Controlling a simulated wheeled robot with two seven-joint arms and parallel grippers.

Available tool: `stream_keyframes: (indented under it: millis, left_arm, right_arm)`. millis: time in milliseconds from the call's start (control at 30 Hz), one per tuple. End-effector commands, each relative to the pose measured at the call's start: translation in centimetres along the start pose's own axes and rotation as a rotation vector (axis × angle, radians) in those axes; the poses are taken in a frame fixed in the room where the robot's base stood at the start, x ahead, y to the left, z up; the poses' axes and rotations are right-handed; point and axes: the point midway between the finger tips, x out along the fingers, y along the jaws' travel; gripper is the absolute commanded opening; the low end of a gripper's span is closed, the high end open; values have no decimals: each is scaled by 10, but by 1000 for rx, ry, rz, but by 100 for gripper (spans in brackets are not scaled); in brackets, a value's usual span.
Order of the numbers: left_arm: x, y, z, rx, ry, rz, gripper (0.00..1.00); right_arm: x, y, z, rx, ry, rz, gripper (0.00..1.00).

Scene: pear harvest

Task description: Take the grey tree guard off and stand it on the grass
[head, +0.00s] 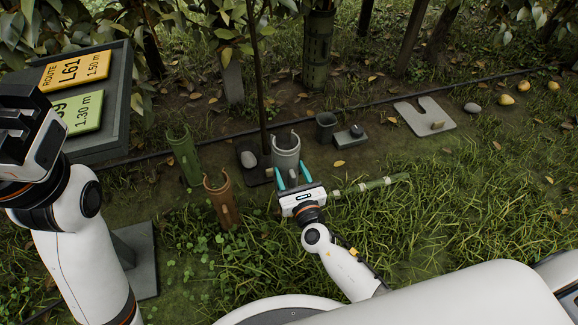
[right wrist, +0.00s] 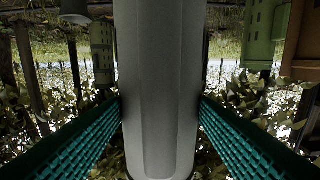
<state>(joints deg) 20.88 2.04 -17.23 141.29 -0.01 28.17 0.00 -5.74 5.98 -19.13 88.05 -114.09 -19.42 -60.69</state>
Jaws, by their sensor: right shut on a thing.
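The grey tree guard (head: 286,153) is an upright open-topped tube with a gap in its rim. It stands just right of a thin young trunk (head: 262,85) and appears beside it, not around it. My right gripper (head: 293,176) is shut on the guard, with teal fingers on both sides. In the right wrist view the guard (right wrist: 160,90) fills the middle between the fingers. Its foot is hidden by the gripper in the head view, so I cannot tell if it touches the ground. My left gripper (head: 22,128) is at the far left, its jaw opening unclear.
A green guard (head: 184,158) and a brown guard (head: 220,203) stand to the left. A dark mat (head: 250,174) with a stone lies by the trunk. A small pot (head: 326,126), a notched grey plate (head: 425,117) and a greenish stake (head: 370,186) lie right. Open grass (head: 450,215) spreads at right.

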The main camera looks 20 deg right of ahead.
Motion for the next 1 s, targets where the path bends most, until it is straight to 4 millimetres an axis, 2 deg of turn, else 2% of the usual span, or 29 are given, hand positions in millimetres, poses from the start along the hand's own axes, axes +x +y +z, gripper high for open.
stream_keyframes:
  millis: [600, 1000]
  left_arm:
    - [-2, 1, -2, -2, 15, 8, 36]
    - [-3, 2, -2, -2, 14, 9, 36]
  right_arm:
    - [-43, 0, 0, -1, 0, -1, 30]
    - [-53, 0, 0, 0, 0, 1, 30]
